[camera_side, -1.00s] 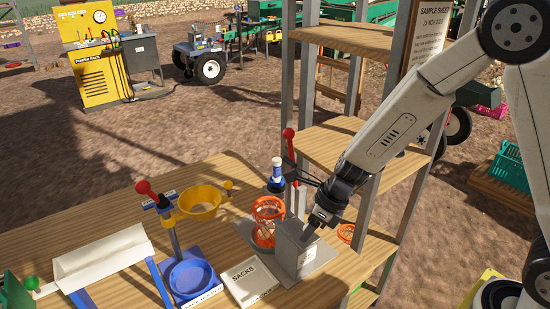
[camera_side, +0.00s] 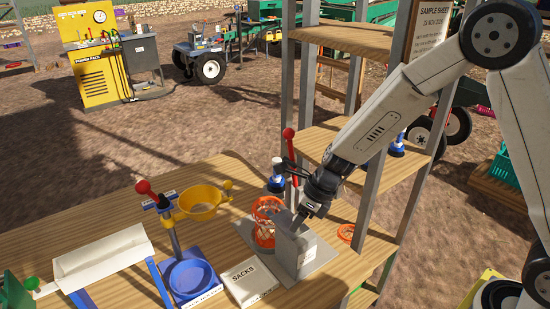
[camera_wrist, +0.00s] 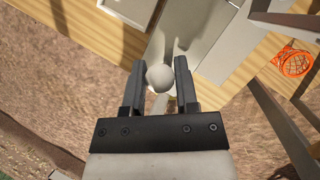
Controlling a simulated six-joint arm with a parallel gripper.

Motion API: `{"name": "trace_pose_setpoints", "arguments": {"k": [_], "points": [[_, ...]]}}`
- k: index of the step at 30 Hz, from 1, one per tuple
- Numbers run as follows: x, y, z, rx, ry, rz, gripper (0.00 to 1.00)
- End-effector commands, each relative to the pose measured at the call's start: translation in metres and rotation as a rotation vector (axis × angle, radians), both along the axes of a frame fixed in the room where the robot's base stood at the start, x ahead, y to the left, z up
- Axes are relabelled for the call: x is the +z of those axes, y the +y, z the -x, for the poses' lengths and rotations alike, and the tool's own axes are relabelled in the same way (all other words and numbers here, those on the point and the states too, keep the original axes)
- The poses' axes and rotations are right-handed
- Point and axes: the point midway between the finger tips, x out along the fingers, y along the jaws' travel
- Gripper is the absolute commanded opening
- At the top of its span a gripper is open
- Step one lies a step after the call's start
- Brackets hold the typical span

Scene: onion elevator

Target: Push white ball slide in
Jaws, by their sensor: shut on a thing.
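My gripper (camera_wrist: 163,82) has the white ball (camera_wrist: 159,77) between its two dark fingers in the wrist view, and is shut on it. In the side view my gripper (camera_side: 301,216) is low over the top of a grey box (camera_side: 297,252) on the bench, and the ball is hidden there. A pale, narrow piece is partly visible beyond the ball in the wrist view; I cannot tell clearly how far the slide extends.
An orange net basket (camera_side: 265,232) stands just left of the grey box, with a red-knobbed lever (camera_side: 289,134) behind. A white SACKS box (camera_side: 249,281), blue stand (camera_side: 190,278) and yellow funnel (camera_side: 200,202) are further left. Shelf posts (camera_side: 369,205) rise close on the right.

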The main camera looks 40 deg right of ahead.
Motion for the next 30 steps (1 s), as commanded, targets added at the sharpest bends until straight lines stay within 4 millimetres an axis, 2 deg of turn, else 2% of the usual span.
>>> {"name": "trace_pose_setpoints", "arguments": {"k": [10,20,21,23,24,25,30], "points": [[0.0,0.0,-0.014,-0.001,-0.001,0.0,0.0],[0.001,0.0,-0.018,-0.002,-0.004,0.001,0.0],[0.001,0.0,-0.018,-0.002,-0.004,0.002,0.41],[0.001,0.0,-0.018,-0.002,-0.004,0.001,0.6],[0.001,0.0,-0.018,-0.002,-0.004,0.001,0.73],[0.0,0.0,-0.018,-0.002,-0.003,0.001,0.79],[0.0,0.0,-0.017,-0.001,-0.002,0.001,0.79]]}}
